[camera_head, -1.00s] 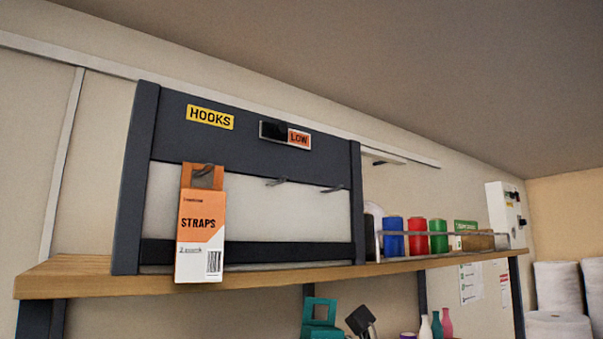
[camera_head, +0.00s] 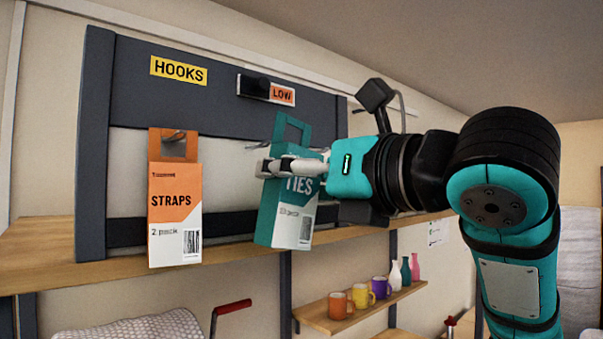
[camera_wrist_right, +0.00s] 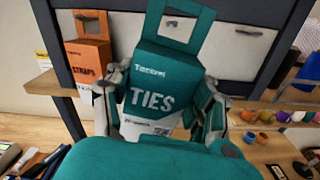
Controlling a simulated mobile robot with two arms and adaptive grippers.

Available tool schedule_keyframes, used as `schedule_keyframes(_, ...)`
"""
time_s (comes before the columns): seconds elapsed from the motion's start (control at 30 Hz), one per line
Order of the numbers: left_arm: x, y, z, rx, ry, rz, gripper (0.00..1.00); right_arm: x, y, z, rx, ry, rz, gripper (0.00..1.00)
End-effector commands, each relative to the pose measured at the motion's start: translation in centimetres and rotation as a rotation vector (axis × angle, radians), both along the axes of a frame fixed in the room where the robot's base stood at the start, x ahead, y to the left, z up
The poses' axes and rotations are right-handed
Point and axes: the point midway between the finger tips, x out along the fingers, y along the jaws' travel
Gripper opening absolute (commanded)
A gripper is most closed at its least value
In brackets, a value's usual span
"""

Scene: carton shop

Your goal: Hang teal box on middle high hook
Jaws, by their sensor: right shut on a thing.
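The teal box (camera_head: 272,215), marked TIES, is in my right gripper (camera_head: 268,168), which is shut on its sides. The box is slightly tilted, with its hang tab and window at the top, in front of the dark hook rack (camera_head: 225,120). In the right wrist view the box (camera_wrist_right: 160,75) sits between both fingers. There the middle hook (camera_wrist_right: 170,23) shows through the tab window; I cannot tell if they touch. The right hook (camera_wrist_right: 252,33) is bare. My left gripper is not in view.
An orange STRAPS box (camera_head: 174,205) hangs on the left hook (camera_head: 176,137), close beside the teal box. A LOW sign (camera_head: 282,94) is on the rack. The wooden shelf (camera_head: 40,250) runs below. Mugs and bottles stand on a lower shelf (camera_head: 345,318).

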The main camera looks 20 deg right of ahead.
Motion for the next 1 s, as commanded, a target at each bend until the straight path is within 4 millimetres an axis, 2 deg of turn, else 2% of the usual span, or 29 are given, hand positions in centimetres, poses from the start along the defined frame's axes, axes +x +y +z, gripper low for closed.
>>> schedule_keyframes(1.0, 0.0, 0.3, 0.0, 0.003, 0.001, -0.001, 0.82, 5.8, 2.1, -0.5, 0.001, 0.000, 0.001, 0.19)
